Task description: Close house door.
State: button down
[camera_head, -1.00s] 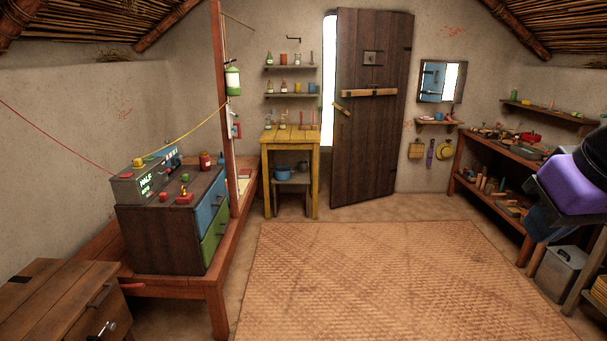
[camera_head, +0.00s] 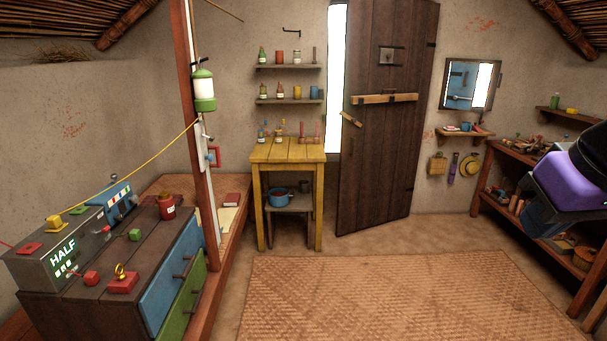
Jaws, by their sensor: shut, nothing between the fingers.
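The house door (camera_head: 378,160) is a tall dark plank door in the far wall, right of the picture's middle. It stands partly open, its hinge side at the right and its free edge at the left, swung into the room. A bright strip of doorway (camera_head: 337,80) shows left of its free edge. A pale wooden bar (camera_head: 385,98) crosses the door, with a small wooden piece (camera_head: 351,119) near the free edge and a small hatch plate (camera_head: 386,56) above. My gripper's fingers are not in view; a purple and black part of my arm shows at the right edge, well short of the door.
A woven mat (camera_head: 400,300) covers the floor before the door, with bare floor beyond it. A yellow table (camera_head: 289,150) stands left of the doorway. A drawer chest (camera_head: 140,265) and red post (camera_head: 192,130) are at left. A workbench (camera_head: 480,187) runs along the right.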

aim_at(378, 158)
jog(key=i, duration=3.55)
jog(key=i+z, duration=0.1)
jog(key=i, duration=0.55)
jog(key=i+j, duration=0.15)
jog(key=i, duration=0.55)
jog(key=l+z, duration=0.05)
